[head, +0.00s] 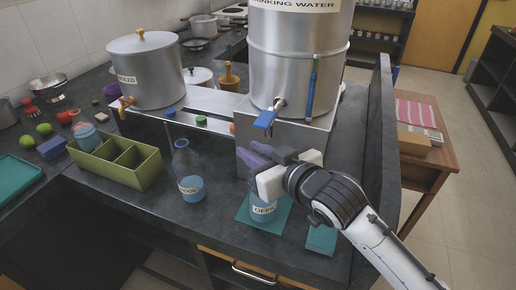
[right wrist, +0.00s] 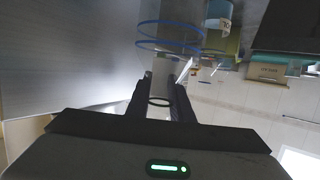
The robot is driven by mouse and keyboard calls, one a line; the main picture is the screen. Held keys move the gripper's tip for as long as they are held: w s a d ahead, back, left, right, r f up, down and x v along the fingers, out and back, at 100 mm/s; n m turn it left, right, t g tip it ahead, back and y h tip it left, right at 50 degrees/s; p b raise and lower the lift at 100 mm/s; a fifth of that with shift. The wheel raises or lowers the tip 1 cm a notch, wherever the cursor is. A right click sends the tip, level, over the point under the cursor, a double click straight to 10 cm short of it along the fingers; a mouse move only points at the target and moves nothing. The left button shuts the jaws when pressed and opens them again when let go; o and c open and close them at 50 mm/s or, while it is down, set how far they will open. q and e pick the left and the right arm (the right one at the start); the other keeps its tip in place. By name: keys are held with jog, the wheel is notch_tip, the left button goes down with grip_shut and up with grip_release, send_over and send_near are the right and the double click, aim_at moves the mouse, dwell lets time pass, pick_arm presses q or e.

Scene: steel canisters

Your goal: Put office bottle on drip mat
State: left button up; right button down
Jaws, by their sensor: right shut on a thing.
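The office bottle (head: 263,209), clear with blue water and a white label starting "OFF", is upright over the teal drip mat (head: 281,217). I cannot tell whether its base touches the mat. My right gripper (head: 262,168) is shut on the upper part of the office bottle and hides it in the head view. In the right wrist view, the fingers (right wrist: 160,95) close around the clear bottle (right wrist: 163,72), whose blue rings show beyond. My left gripper is not in view.
A steel drinking water canister (head: 297,60) with a blue tap (head: 266,118) stands just behind the gripper. A second labelled bottle (head: 188,178) stands to the left, near a green divided box (head: 118,160). A smaller teal piece (head: 321,240) lies at right.

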jog(key=w, duration=0.1)
jog(key=w+d+f, duration=0.1)
jog(key=shift+w+f, duration=0.2)
jog(key=shift+w, duration=0.1)
jog(key=c, duration=1.8)
grip_release()
jog(key=shift+f, duration=0.1)
jog(key=shift+c, duration=0.2)
jog(key=v, duration=1.2)
